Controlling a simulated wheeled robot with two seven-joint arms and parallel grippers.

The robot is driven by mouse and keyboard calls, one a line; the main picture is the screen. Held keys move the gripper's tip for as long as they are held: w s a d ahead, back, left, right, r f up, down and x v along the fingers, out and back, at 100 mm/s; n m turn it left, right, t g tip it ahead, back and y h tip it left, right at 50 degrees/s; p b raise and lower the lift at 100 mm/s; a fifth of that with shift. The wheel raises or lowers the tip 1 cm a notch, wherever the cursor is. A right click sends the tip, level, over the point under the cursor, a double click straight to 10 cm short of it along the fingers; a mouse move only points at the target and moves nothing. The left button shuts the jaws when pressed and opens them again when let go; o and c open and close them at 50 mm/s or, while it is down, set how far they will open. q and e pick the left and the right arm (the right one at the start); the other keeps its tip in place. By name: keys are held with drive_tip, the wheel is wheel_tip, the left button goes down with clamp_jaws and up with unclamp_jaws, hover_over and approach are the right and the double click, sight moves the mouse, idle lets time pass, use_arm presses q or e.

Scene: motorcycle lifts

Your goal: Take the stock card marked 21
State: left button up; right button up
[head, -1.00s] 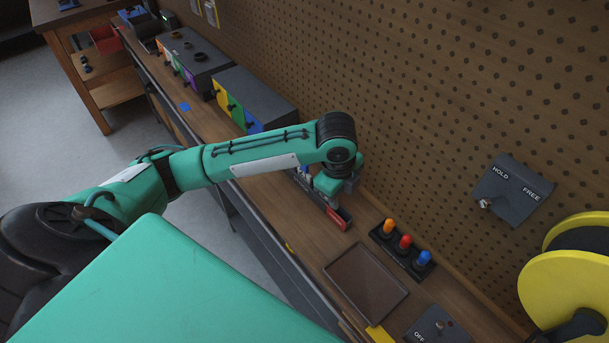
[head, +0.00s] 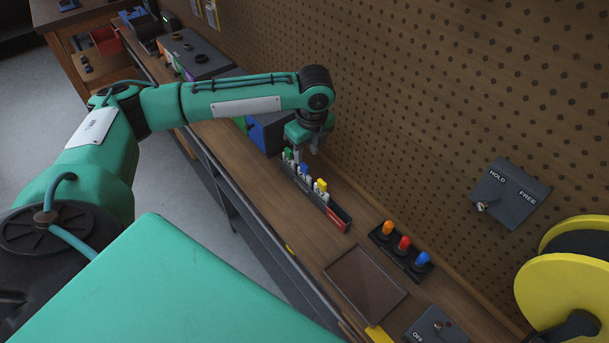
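A narrow dark rack (head: 308,188) on the bench holds several white upright cards with coloured tops. I make out a green-topped card (head: 288,155), a blue-topped card (head: 304,171) and a yellow-topped card (head: 320,186). The numbers on them are too small to read, so I cannot tell which is 21. My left gripper (head: 307,154) points down just above and behind the rack's far end. Its two fingers look apart with nothing visible between them. The rack's near end is red. My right gripper is out of view.
A dark block with three coloured knobs (head: 404,243) and a brown tray (head: 365,283) lie nearer. Coloured drawer boxes (head: 270,132) stand beyond the rack. A pegboard wall with a HOLD/FREE switch (head: 510,193) runs along the right, near a yellow reel (head: 563,290).

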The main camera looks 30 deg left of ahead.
sight(304, 165)
use_arm(q)
wheel_tip(304, 165, down, 3)
drive_tip(key=shift+w+a+r, duration=0.1)
drive_tip(key=shift+a, duration=0.05)
drive_tip(key=f, duration=0.1)
drive_tip(key=f+p, duration=0.1)
drive_tip(key=f, duration=0.1)
drive_tip(key=a+f+p, duration=0.1)
drive_tip(key=shift+w+f, duration=0.25)
drive_tip(key=shift+f, duration=0.4)
clamp_jaws()
